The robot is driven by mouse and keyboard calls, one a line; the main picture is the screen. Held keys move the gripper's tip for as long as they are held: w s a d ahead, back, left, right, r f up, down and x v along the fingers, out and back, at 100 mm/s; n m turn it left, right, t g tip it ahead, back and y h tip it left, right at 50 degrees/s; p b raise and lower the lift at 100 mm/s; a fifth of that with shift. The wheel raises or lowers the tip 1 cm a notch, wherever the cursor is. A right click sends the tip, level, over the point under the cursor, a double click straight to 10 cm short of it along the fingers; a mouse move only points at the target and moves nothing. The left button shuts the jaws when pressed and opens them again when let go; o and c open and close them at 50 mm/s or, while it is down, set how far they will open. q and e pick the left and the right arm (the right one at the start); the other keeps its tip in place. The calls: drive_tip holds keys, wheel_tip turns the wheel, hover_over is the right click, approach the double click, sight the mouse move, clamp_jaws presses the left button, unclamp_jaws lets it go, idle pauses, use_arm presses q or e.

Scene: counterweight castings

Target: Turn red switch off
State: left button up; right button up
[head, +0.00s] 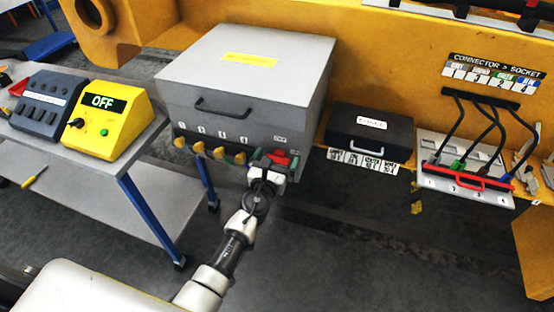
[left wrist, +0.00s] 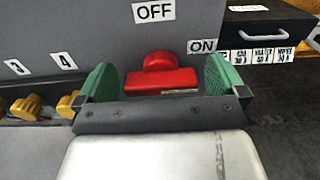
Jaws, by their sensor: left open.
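The red switch (head: 279,158) is at the lower right of the grey box's (head: 250,130) front. In the left wrist view, the red switch (left wrist: 160,79) has a rounded upper part and a wider lower bar. A white OFF label (left wrist: 154,11) is above it and an ON label (left wrist: 202,46) is to its right. My left gripper (head: 265,159) is at the switch, partly covering it in the head view. In the left wrist view my left gripper (left wrist: 162,78) is open, with green fingertips on either side of the switch and a visible gap on each side. My right gripper is not in view.
Several yellow knobs (head: 197,147) line the box front to the left. A black drawer box (head: 368,135) stands to the right, then a cable panel (head: 465,175). A yellow console (head: 109,121) reading OFF sits on a table at left.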

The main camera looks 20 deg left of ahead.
use_arm(q)
drive_tip(key=shift+w, duration=0.15)
drive_tip(key=shift+c, duration=0.3)
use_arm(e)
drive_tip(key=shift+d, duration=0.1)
use_arm(q)
drive_tip(key=c, duration=0.7)
drive_tip(key=shift+c, duration=0.6)
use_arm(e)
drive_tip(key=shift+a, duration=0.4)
use_arm(q)
drive_tip(key=n, duration=0.3)
drive_tip(key=shift+a+n+b, duration=0.1)
drive_tip(key=shift+n+b, duration=0.25)
drive_tip(key=shift+n, duration=0.05)
drive_tip(key=n+b, duration=0.1)
drive_tip(key=n, duration=0.4)
drive_tip(key=shift+a+f, duration=0.1)
drive_tip(key=shift+f, duration=0.05)
drive_tip(key=n+b, duration=0.1)
drive_tip(key=n, duration=0.4)
drive_tip(key=shift+a+f+n+b, duration=0.1)
drive_tip(key=shift+n+b, duration=0.2)
drive_tip(key=shift+n, duration=1.8)
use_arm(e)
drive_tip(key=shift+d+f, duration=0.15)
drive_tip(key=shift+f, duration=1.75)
